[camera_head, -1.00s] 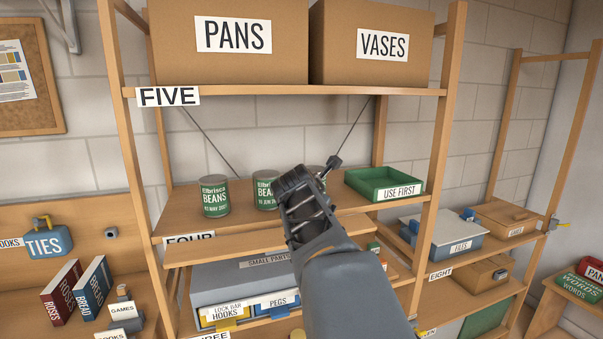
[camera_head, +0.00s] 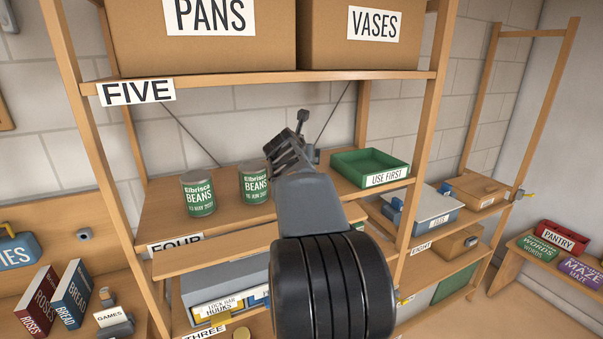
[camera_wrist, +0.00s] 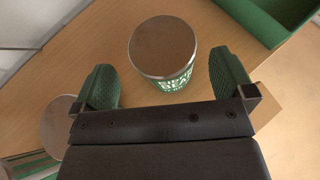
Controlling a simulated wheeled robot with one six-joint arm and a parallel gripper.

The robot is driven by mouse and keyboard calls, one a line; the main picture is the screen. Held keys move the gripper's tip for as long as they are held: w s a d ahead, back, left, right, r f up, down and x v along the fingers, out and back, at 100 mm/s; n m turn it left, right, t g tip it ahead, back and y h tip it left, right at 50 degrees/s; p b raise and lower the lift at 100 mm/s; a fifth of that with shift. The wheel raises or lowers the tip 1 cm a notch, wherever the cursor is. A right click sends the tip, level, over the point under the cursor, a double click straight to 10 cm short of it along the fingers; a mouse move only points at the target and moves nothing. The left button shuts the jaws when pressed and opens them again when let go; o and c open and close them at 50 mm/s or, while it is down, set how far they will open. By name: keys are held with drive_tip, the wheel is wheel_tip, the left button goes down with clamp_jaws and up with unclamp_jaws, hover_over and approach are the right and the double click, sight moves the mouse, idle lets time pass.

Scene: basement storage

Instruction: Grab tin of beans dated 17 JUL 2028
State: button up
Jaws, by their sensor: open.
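Two green-labelled bean tins stand upright on shelf FOUR in the head view. The left tin (camera_head: 198,193) shows a date that looks like 10 MAY; the middle tin (camera_head: 254,184) seems to read 10 JUN, with the year unclear. My gripper (camera_head: 287,153) is right of them and hides the shelf behind it. In the wrist view my gripper (camera_wrist: 165,82) is open, its green pads either side of a bean tin (camera_wrist: 162,48) seen from above. I cannot read that tin's date. Another tin lid (camera_wrist: 60,122) shows at lower left.
A green USE FIRST tray (camera_head: 370,168) sits on the shelf to the right, close by in the wrist view (camera_wrist: 265,18). The shelf above holds a PANS box (camera_head: 225,50) and a VASES box (camera_head: 360,50). A wooden post (camera_head: 425,130) stands right of the tray.

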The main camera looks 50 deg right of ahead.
drive_tip(key=shift+p+x, duration=0.45)
drive_tip(key=shift+x, duration=2.25)
drive_tip(key=shift+s, duration=0.1)
drive_tip(key=shift+c, duration=0.5)
drive_tip(key=c, duration=0.9)
drive_tip(key=shift+r, duration=0.1)
drive_tip(key=shift+c, duration=0.5)
